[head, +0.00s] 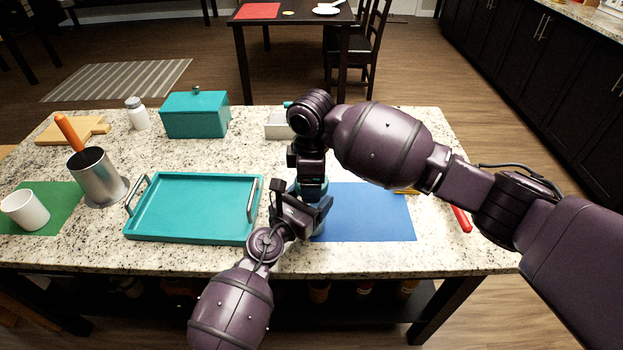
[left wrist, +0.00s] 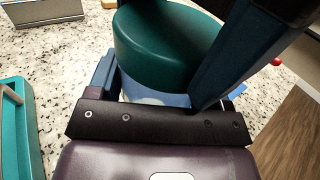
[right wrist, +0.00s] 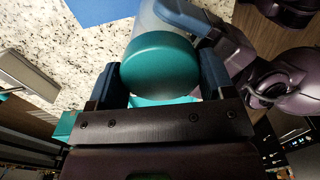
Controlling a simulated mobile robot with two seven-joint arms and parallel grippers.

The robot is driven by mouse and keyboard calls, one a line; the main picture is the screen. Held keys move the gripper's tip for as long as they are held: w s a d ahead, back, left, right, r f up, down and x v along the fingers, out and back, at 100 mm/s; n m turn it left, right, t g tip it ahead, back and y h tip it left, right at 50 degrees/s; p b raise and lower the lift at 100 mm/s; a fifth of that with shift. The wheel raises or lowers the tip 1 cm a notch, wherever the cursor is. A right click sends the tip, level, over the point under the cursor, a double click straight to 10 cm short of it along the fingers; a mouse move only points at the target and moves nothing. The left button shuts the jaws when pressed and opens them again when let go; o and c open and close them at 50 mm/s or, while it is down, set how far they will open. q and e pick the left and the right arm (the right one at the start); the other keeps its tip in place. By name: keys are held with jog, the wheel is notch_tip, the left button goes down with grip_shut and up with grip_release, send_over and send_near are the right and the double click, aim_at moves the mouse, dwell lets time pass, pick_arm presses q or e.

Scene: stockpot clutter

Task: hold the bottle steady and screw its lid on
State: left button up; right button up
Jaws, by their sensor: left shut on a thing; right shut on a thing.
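The bottle is mostly hidden in the head view. Its clear body shows in the right wrist view (right wrist: 150,22). The round teal lid (right wrist: 160,66) is at the bottle's top and shows large in the left wrist view (left wrist: 165,45). My left gripper (head: 314,212) is shut on the bottle's body from the side, below the lid. My right gripper (head: 312,190) points down from above and is shut on the lid, with a finger on either side. I cannot tell how far down the lid sits on the bottle.
A blue mat (head: 370,212) lies under the grippers. A teal tray (head: 195,240) is just left of my left gripper. Behind stand a teal box (head: 195,115), a white-lidded jar (head: 137,113) and a grey box (head: 277,127). A steel pot (head: 98,180) and white cup (head: 25,209) are far left.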

jog(key=m, duration=0.4)
jog(key=o, duration=1)
jog(key=shift+r, duration=0.1)
notch_tip(320, 180, up, 12)
pick_arm(q)
jog(key=o, duration=1.8)
jog(key=shift+c, duration=0.2)
